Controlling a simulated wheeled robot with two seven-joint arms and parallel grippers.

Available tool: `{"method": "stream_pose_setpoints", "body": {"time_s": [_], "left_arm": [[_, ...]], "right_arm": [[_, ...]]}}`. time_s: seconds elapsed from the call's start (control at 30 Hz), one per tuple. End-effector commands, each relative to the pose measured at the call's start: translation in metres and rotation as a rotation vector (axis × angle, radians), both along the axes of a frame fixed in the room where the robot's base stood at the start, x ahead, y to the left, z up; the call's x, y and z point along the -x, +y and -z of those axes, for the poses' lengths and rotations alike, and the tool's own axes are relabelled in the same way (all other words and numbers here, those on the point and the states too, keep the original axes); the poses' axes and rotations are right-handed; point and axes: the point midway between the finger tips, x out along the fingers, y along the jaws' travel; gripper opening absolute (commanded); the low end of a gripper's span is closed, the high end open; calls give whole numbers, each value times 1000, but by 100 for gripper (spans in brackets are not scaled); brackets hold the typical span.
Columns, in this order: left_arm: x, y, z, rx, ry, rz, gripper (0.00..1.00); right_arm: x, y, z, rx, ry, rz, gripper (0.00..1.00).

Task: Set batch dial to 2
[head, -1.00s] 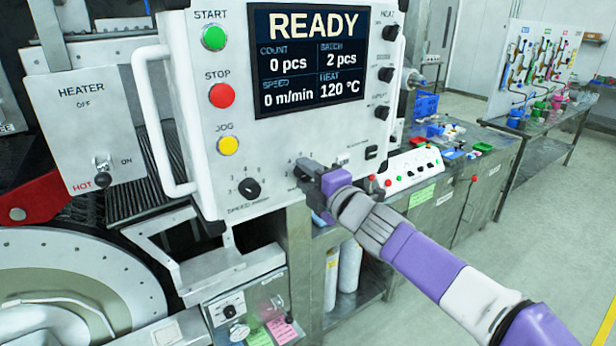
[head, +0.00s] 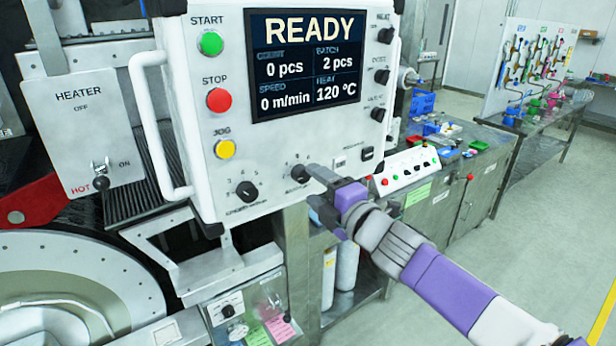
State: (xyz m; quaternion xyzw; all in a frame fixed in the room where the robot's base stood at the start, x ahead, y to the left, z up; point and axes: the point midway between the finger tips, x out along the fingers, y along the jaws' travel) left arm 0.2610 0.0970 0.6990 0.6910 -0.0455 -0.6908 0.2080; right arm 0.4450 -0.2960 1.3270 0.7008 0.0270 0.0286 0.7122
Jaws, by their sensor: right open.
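The white control panel (head: 285,150) has a screen (head: 306,62) that reads READY, COUNT 0 pcs, BATCH 2 pcs, SPEED 0 m/min and HEAT 120 °C. The batch dial (head: 300,173) is a black knob low on the panel, right of the speed dial (head: 246,190). My left gripper is not in view.
Green START (head: 210,44), red STOP (head: 219,100) and yellow JOG (head: 225,149) buttons line the panel's left side. A white handle (head: 158,125) juts out at the left. A heater box (head: 88,130) with a switch stands further left. Open floor lies at the right.

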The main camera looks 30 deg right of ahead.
Motion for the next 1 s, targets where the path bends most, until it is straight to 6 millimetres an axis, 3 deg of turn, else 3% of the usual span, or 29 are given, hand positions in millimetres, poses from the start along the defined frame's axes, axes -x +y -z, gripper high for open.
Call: {"method": "stream_pose_setpoints", "body": {"time_s": [0.1, 0.33, 0.87, 1.0], "left_arm": [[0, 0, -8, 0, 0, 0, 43], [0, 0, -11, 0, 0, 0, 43], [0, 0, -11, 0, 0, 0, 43], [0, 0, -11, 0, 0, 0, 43]], "right_arm": [[17, -2, -2, 0, -1, 1, 64], [30, -2, 0, -1, 1, 0, 64], [28, -2, 2, -4, 5, -1, 64], [11, 8, 31, -81, 75, -19, 64]]}}
